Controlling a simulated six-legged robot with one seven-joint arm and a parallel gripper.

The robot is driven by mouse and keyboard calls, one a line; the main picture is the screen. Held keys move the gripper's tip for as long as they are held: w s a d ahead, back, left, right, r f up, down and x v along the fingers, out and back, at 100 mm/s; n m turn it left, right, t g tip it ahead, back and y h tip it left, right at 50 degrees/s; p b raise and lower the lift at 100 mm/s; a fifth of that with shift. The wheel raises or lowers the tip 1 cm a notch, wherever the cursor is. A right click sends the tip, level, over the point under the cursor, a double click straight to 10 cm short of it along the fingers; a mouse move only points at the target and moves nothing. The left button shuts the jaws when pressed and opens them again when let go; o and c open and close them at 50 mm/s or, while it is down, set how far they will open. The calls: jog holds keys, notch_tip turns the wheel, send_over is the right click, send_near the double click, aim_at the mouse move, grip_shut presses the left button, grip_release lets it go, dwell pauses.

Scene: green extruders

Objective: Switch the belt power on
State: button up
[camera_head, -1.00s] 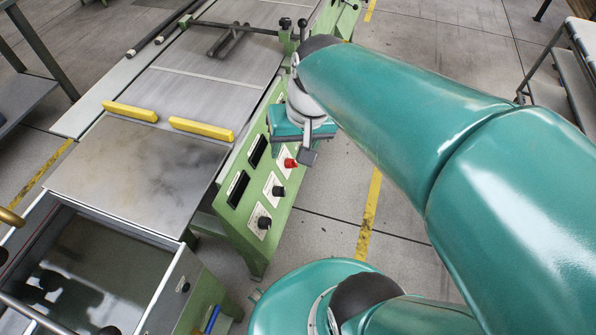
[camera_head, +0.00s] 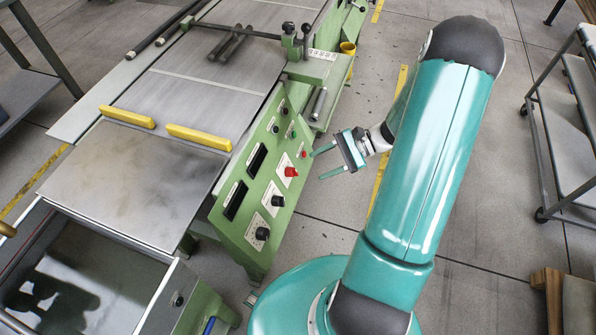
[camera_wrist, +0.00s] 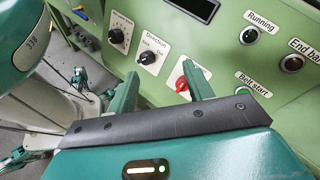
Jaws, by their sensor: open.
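The green control panel (camera_head: 262,190) slopes along the right side of the machine. A red rotary knob (camera_head: 291,171) on a white plate sits mid-panel; in the wrist view the red knob (camera_wrist: 182,85) is partly hidden by the right finger. A direction knob (camera_wrist: 149,57) is left of it, and a green "Belt start" button (camera_wrist: 242,92) is to its right. No label reading belt power is legible. My gripper (camera_head: 318,165) is open and empty, just right of the panel, its fingers pointing at it. In the wrist view my gripper (camera_wrist: 161,76) has its fingers apart before the panel.
Two black knobs (camera_head: 262,234) are lower on the panel, beside dark displays (camera_head: 235,200). A green bracket with a grey handle (camera_head: 318,104) sticks out behind the gripper. Yellow bars (camera_head: 199,138) lie across the machine top.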

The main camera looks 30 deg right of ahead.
aim_at(298, 174)
jog(key=s+d+f+m+t+y, duration=0.1)
jog(key=d+f+m+t, duration=0.25)
jog(key=f, duration=0.25)
jog(key=s+d+f+m+t, duration=0.1)
jog(key=d+f+m+t, duration=0.2)
jog(key=f+m+t, duration=0.25)
jog(key=shift+n+g, duration=0.4)
jog(key=shift+n, duration=0.1)
jog(key=x, duration=1.4)
jog(key=shift+w+f, duration=0.1)
jog(key=shift+w, duration=0.05)
jog(key=c, duration=1)
